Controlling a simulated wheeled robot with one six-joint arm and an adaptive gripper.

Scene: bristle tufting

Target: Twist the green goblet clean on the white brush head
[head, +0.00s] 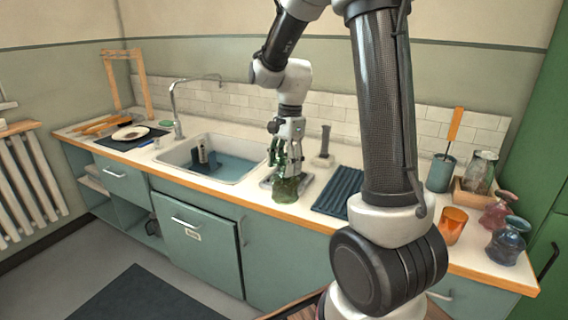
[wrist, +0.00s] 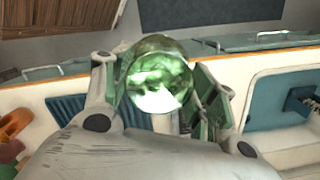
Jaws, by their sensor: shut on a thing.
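The green goblet (head: 286,188) is in my gripper (head: 285,163), low over the counter's front edge, right of the sink. In the wrist view the goblet (wrist: 160,75) shows as a round, shiny green glass shape between the two fingers of my gripper (wrist: 160,98), which is shut on it. A grey plate (head: 266,182) lies around and behind the goblet; I cannot tell whether they touch. An upright dark and pale brush-like piece (head: 202,153) stands in the sink. I cannot clearly make out a white brush head; the goblet and fingers may hide it.
The sink (head: 245,149) with its tap (head: 177,110) is left of my gripper. A dark upright handle on a pale base (head: 323,161) stands close behind right. A blue ribbed mat (head: 339,190) lies right. An orange cup (head: 452,226) and coloured glass vessels (head: 506,245) stand far right.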

